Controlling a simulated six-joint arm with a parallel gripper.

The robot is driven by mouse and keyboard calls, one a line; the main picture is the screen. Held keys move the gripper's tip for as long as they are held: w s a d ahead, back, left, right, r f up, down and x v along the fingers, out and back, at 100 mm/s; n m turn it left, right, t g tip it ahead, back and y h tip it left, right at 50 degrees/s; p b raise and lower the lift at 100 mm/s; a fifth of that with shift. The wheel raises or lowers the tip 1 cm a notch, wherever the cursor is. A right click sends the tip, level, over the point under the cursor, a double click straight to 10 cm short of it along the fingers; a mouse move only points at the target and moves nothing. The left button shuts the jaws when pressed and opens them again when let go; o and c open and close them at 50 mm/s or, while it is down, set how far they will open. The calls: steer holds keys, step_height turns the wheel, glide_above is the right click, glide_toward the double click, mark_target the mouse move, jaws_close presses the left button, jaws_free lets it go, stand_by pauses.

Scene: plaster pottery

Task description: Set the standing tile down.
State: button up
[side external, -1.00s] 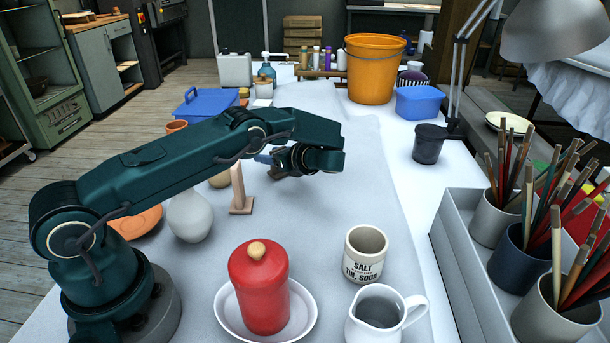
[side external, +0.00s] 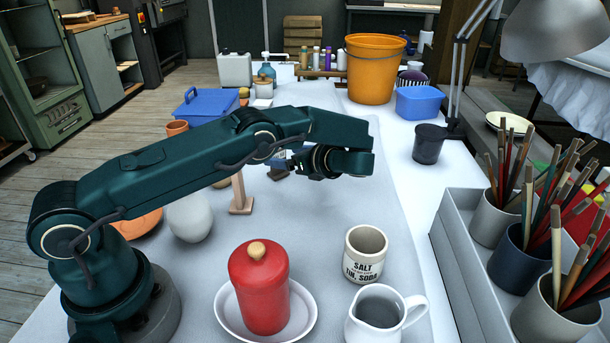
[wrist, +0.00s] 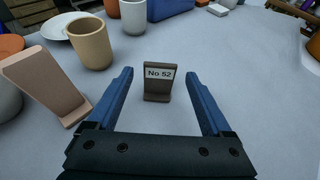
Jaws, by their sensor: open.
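A small dark brown tile (wrist: 158,88) with a white "No 52" label stands upright on a foot in the wrist view. The tile lies centred ahead of the gap, apart from both fingers. A pink-beige tile-like stand (wrist: 46,84) leans at the left; its base shows in the side external view (side external: 241,203).
A tan cup (wrist: 91,44) and white mug (wrist: 132,16) stand behind the tile. A pale vase (side external: 189,217), red lidded jar (side external: 262,290) on a plate and salt crock (side external: 365,255) stand nearer the side camera. The cloth right of the tile is clear.

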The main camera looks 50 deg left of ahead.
steer(key=v, duration=0.4)
steer(key=shift+d+r, duration=0.1)
steer(key=shift+d, duration=0.3)
steer(key=shift+d+r, duration=0.1)
steer(key=shift+r, duration=0.1)
steer(key=s+d+r+n+t+h, duration=0.2)
steer(key=s+d+r+n+h, duration=0.1)
steer(key=s+r+n+h, duration=0.6)
steer(key=s+d+n+t+h, duration=0.1)
steer(key=s+d+n+h, duration=0.1)
steer(key=s+d+n, duration=0.2)
steer(key=s+d+n+t+h, duration=0.2)
steer(key=s+d+n, duration=0.2)
steer(key=s, duration=0.6)
steer(key=shift+d+r+n+t, duration=0.15)
steer(key=shift+n+t, duration=0.15)
steer(key=shift+n, duration=0.2)
